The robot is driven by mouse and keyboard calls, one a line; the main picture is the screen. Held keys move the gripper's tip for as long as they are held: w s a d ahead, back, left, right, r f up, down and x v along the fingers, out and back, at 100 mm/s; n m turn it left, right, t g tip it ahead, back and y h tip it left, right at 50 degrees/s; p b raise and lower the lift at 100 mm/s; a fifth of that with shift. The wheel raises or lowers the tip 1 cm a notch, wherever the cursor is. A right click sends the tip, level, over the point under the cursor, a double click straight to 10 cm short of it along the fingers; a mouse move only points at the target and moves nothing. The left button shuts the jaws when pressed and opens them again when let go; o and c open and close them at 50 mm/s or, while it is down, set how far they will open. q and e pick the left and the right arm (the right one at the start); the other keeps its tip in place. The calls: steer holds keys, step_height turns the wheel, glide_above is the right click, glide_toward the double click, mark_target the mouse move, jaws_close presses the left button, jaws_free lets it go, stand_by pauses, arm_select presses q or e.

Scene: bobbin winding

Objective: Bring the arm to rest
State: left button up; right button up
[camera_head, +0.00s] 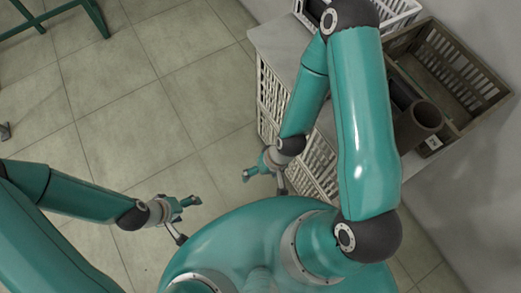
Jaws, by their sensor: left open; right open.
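My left arm comes in from the left edge, low in the head view. Its gripper (189,218) is open, with its fingers apart and nothing visible between them, over the tiled floor in front of my body. My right arm is folded, with its elbow high at the top and its forearm pointing down. The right gripper (264,182) is open and looks empty, close in front of my body and beside the white slatted crates. The two grippers are apart from each other.
White slatted crates (269,95) stand at the right under a grey top (277,42). A brown slatted crate (487,85) lies behind my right arm. A dark hollow cylinder (424,116) with a white label is beside it. Green metal legs (94,14) show top left. The floor (125,95) is mostly clear.

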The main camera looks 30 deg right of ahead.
step_height(320, 180, up, 6)
steer(key=p, duration=0.5)
steer(key=shift+f, duration=0.25)
steer(key=shift+w, duration=0.1)
stand_by(0.4)
